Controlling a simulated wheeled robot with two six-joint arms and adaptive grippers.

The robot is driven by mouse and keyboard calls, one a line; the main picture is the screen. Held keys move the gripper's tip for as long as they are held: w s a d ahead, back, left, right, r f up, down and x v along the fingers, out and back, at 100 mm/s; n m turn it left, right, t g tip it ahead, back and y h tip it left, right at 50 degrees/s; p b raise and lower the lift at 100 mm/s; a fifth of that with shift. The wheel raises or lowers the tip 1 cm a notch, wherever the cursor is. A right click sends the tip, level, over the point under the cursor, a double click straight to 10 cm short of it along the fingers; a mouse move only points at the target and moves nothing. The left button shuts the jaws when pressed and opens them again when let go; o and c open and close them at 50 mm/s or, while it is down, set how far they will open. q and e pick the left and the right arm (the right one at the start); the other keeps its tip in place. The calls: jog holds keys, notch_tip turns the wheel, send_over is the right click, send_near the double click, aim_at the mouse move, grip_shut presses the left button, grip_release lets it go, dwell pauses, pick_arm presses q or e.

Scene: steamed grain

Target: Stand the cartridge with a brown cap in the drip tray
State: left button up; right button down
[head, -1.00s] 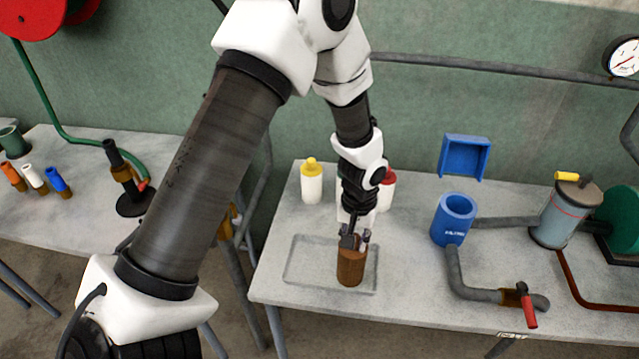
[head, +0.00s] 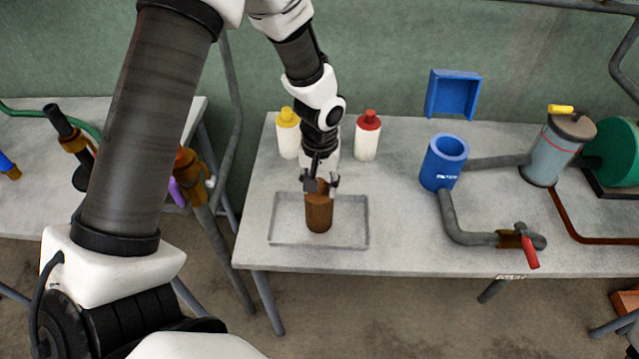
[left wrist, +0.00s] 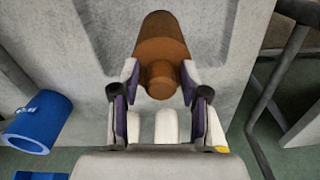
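The brown cartridge (head: 319,214) stands upright in the drip tray (head: 285,222), a shallow clear-grey tray on the right-hand table. Its narrower brown top also shows in the left wrist view (left wrist: 161,76), below the wide brown body. My left gripper (head: 321,186) is above the tray, with its fingertips on either side of the narrow top. In the left wrist view the fingers (left wrist: 160,82) are apart, with a slim gap to the top on each side. My right gripper is not in view.
A white bottle with a yellow cap (head: 288,138) and one with a red cap (head: 366,139) stand behind the tray. A blue cup (head: 440,170) with grey pipes and a red-handled valve (head: 529,250) is to the right. Table between tray and pipe is clear.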

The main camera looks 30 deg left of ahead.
pick_arm(q)
jog(key=shift+w+r, duration=0.1)
jog(key=shift+r, duration=0.1)
notch_tip(320, 180, up, 12)
dwell(0.4)
jog(key=shift+f, duration=0.1)
